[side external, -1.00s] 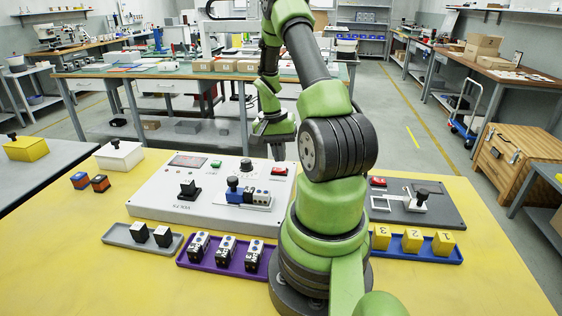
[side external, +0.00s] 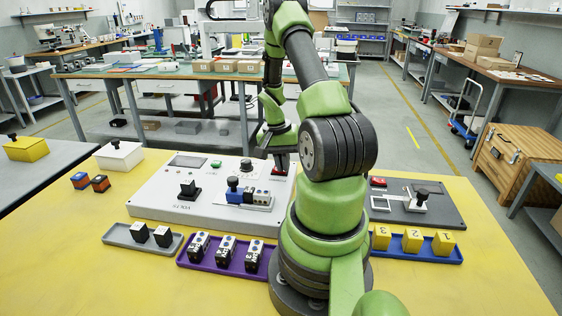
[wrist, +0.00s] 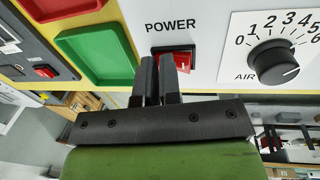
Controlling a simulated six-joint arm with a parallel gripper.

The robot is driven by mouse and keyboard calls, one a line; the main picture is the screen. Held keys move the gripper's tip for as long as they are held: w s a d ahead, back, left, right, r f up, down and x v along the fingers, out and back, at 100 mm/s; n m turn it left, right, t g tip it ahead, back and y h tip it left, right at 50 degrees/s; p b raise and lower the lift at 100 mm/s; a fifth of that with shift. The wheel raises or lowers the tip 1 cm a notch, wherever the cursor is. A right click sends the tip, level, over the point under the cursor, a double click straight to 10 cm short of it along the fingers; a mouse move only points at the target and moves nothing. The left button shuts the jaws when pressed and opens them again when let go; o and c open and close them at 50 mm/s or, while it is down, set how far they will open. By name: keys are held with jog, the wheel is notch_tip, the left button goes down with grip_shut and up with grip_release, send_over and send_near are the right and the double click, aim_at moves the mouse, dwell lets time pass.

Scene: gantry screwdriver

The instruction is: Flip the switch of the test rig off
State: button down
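The test rig (side external: 150,201) is a pale sloped panel on the yellow table. Its red rocker switch (side external: 278,171) is at the panel's far right corner, and my gripper (side external: 283,163) is down right at it. In the wrist view, the red rocker (wrist: 183,62) sits in a dark frame under the word POWER. The two dark fingers of my gripper (wrist: 158,62) are together with nothing between them, and their tips overlap the rocker's left part. Whether they touch it, and which way the rocker is tilted, I cannot tell for sure.
The panel also carries a display (side external: 188,160), a green button (side external: 216,163), a black knob (side external: 246,166) and a blue fixture (side external: 240,194). A dark board (side external: 440,213) with another red switch (side external: 378,182) lies right of my arm. Trays of blocks stand in front.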

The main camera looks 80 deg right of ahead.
jog(key=shift+s+f, duration=0.2)
jog(key=shift+f, duration=0.3)
jog(key=shift+w+r, duration=0.15)
jog(key=shift+w, duration=0.75)
notch_tip(320, 180, up, 14)
jog(key=w, duration=0.2)
jog(key=shift+r, duration=0.25)
jog(key=shift+d, duration=0.1)
